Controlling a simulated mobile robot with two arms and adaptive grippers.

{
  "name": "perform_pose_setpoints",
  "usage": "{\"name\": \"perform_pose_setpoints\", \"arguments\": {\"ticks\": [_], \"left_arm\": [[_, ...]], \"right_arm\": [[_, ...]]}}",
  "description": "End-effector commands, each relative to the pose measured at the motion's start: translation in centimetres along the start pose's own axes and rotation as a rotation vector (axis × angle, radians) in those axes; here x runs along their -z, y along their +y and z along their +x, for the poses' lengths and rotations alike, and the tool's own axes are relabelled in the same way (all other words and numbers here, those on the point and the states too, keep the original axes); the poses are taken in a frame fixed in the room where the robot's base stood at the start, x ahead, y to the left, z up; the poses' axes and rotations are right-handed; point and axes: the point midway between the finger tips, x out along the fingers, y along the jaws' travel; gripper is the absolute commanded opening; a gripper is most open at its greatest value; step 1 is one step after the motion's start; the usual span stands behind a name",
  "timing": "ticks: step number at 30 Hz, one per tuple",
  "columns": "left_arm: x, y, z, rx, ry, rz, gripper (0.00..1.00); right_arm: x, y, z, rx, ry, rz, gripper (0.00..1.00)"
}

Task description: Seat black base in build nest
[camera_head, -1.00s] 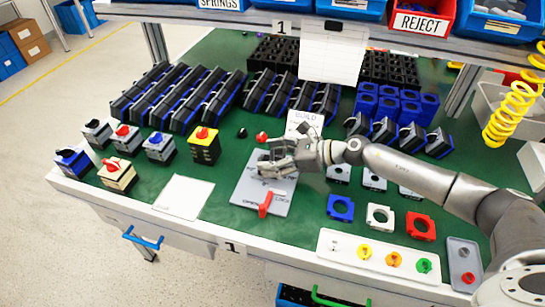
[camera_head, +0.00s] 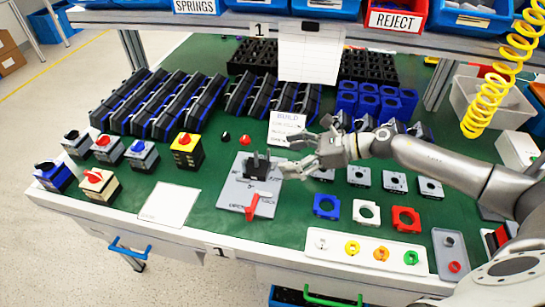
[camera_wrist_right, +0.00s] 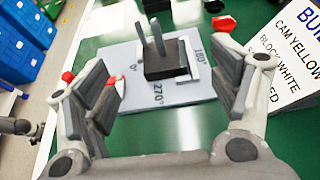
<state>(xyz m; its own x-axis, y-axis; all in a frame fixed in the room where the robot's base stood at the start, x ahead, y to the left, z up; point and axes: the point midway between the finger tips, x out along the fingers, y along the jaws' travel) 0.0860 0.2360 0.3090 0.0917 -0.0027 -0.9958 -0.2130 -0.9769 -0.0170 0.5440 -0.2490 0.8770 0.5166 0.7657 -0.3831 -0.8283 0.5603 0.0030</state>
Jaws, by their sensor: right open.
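The black base (camera_head: 257,164) sits on the grey build nest plate (camera_head: 236,190), with upright black prongs. In the right wrist view the black base (camera_wrist_right: 167,60) stands upright beside a low white corner piece. Whether it is fully down in its seat cannot be told. A red lever (camera_head: 252,207) is at the front of the plate. My right gripper (camera_head: 291,156) is open, just right of the base in the head view. In the wrist view its spread fingers (camera_wrist_right: 165,78) frame the base with gaps on both sides.
A white BUILD card (camera_head: 286,128) stands behind the nest. Blue, white and red square blocks (camera_head: 366,212) lie to the right, with a white tray of coloured knobs (camera_head: 340,246) in front. Finished switches (camera_head: 187,150) stand to the left. A blank white sheet (camera_head: 170,203) lies left of the nest.

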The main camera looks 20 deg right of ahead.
Motion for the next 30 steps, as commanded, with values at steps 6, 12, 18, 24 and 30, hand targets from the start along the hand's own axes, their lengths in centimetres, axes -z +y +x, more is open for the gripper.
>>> {"name": "perform_pose_setpoints", "arguments": {"ticks": [6, 12, 18, 24, 30], "left_arm": [[0.0, 0.0, 0.0, 0.000, 0.000, 0.000, 0.40], [0.0, 0.0, 0.0, 0.000, 0.000, 0.000, 0.40], [0.0, 0.1, 0.0, -0.001, 0.000, 0.000, 0.40], [0.1, 0.1, -0.3, -0.001, 0.000, 0.000, 0.40], [0.4, 0.0, -3.9, -0.001, 0.000, 0.000, 0.40]], "right_arm": [[0.0, 0.0, -1.9, -0.001, 0.001, -0.001, 0.81], [0.0, 0.1, -2.0, -0.002, 0.000, -0.001, 0.81], [0.0, 0.0, -2.0, -0.001, 0.000, -0.001, 0.81], [-0.4, 0.0, -2.1, -0.001, 0.000, -0.001, 0.81], [-3.6, 0.0, -3.5, 0.000, -0.001, -0.002, 0.81]]}}
